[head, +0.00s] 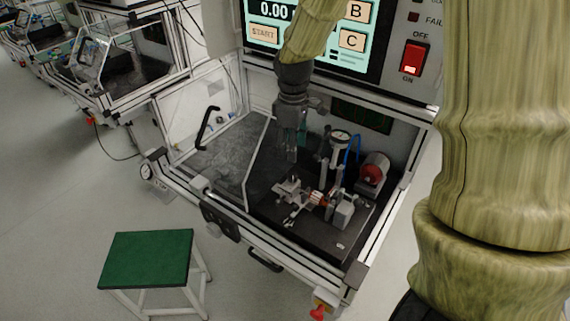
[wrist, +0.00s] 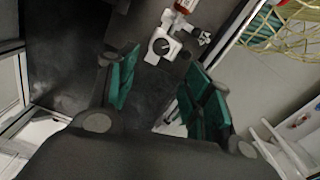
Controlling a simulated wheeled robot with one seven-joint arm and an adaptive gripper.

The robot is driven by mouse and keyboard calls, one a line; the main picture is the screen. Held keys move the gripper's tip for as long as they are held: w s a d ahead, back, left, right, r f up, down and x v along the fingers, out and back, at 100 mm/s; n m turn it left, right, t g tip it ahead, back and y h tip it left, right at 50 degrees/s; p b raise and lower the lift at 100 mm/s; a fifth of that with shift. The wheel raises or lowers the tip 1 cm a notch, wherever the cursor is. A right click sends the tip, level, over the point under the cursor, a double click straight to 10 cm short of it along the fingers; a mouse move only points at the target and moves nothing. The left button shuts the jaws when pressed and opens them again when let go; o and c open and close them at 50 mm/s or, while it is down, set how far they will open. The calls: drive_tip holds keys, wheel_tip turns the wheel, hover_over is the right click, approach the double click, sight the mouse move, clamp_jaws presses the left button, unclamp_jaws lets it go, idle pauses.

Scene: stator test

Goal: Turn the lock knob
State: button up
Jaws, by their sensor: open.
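My gripper (head: 292,152) hangs fingers-down inside the test bench, above and behind the small metal fixture (head: 290,190). In the wrist view its two teal-padded fingers (wrist: 160,82) are spread apart with nothing between them. A pale block with a round dial-like knob (wrist: 161,46) with a dark mark lies just beyond the fingertips, roughly in line with the gap. This looks like the lock knob, apart from the fingers. In the head view the knob is too small to make out on the fixture.
A gauge (head: 340,137) on a post and a red-faced cylinder (head: 373,172) stand right of my gripper. A red part (wrist: 184,5) sits beyond the knob. A green stool (head: 150,258) stands outside.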

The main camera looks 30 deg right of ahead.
drive_tip(key=p, duration=0.1)
hover_over(293, 175)
wheel_tip(293, 175, down, 6)
drive_tip(key=shift+w+r, duration=0.1)
drive_tip(key=shift+r, duration=0.15)
drive_tip(key=shift+f+p, duration=0.3)
drive_tip(key=shift+f, duration=0.05)
drive_tip(key=shift+f+p, duration=0.4)
drive_tip(key=shift+f, duration=1.65)
